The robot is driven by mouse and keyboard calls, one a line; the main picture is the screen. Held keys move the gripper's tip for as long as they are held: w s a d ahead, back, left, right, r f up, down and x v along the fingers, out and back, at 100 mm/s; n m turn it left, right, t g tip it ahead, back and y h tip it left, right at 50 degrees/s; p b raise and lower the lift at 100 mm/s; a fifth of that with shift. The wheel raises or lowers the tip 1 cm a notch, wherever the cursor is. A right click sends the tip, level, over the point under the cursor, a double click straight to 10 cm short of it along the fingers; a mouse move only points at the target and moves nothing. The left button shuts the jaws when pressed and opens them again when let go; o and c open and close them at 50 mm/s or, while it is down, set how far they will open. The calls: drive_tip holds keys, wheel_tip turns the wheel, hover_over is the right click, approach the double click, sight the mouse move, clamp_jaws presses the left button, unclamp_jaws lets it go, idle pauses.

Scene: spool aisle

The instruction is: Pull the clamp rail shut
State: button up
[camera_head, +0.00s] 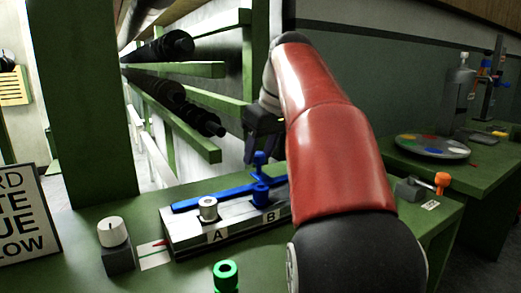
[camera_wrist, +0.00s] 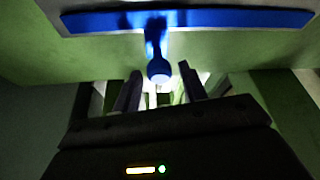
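The blue clamp rail (camera_head: 225,195) is a long bar lying along the back of a grey block (camera_head: 190,243) marked A and B on the green bench. A blue handle with a round knob (camera_head: 259,157) rises from it. In the wrist view the rail (camera_wrist: 215,18) crosses the top, and the knob (camera_wrist: 158,69) shows just ahead of my fingertips, roughly centred between them. My gripper (camera_head: 262,125) is above and behind the knob in the head view, partly hidden by my red arm. In the wrist view my gripper (camera_wrist: 161,80) has its fingers apart with nothing held.
A silver cylinder (camera_head: 208,209) stands at A and a blue one (camera_head: 260,192) near B. A white-topped knob (camera_head: 112,232) and a green piece (camera_head: 226,276) are nearby. Dark spools (camera_head: 165,46) hang behind. A palette plate (camera_head: 432,146) is on the right bench.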

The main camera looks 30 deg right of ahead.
sight(269, 181)
clamp_jaws()
drive_tip(key=shift+s+b, duration=0.3)
drive_tip(key=shift+s, duration=1.35)
drive_tip(key=shift+o, duration=1)
unclamp_jaws()
drive_tip(key=shift+r, duration=0.15)
drive_tip(key=p+v, duration=0.2)
drive_tip(key=v, duration=0.5)
drive_tip(key=shift+s+r+p, duration=0.25)
drive_tip(key=shift+p, duration=0.05)
drive_tip(key=shift+d, duration=0.1)
